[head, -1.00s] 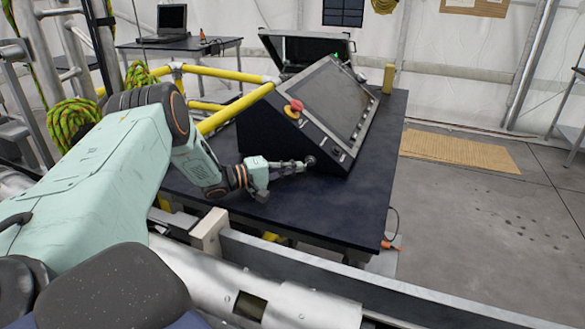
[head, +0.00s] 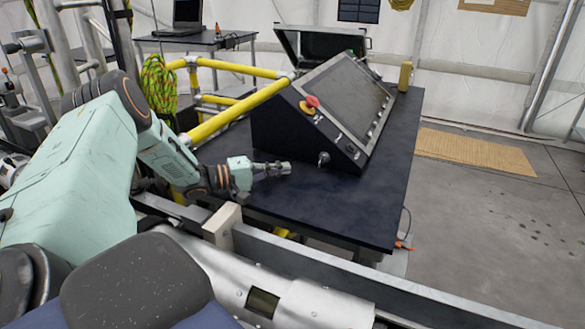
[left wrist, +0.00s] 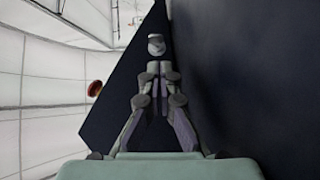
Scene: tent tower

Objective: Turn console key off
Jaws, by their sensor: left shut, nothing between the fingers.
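The console (head: 345,112) is a dark wedge-shaped box with a sloped screen, standing on a dark table. A red knob on a yellow base (head: 309,105) sits on its sloped panel. The console key (head: 323,158) is at the lower front of the console, at the panel's near end. My left gripper (head: 288,168) is shut and empty, apart from the key and to its left, just above the table. In the left wrist view my left gripper (left wrist: 158,72) is shut, with the round key piece (left wrist: 156,45) beyond its tips. My right gripper is not in view.
The dark table (head: 370,210) has bare room in front of the console. Yellow rails (head: 240,112) run behind my left arm to the console. An open case (head: 318,45) stands behind the console. A yellow cylinder (head: 405,76) stands at the table's far right.

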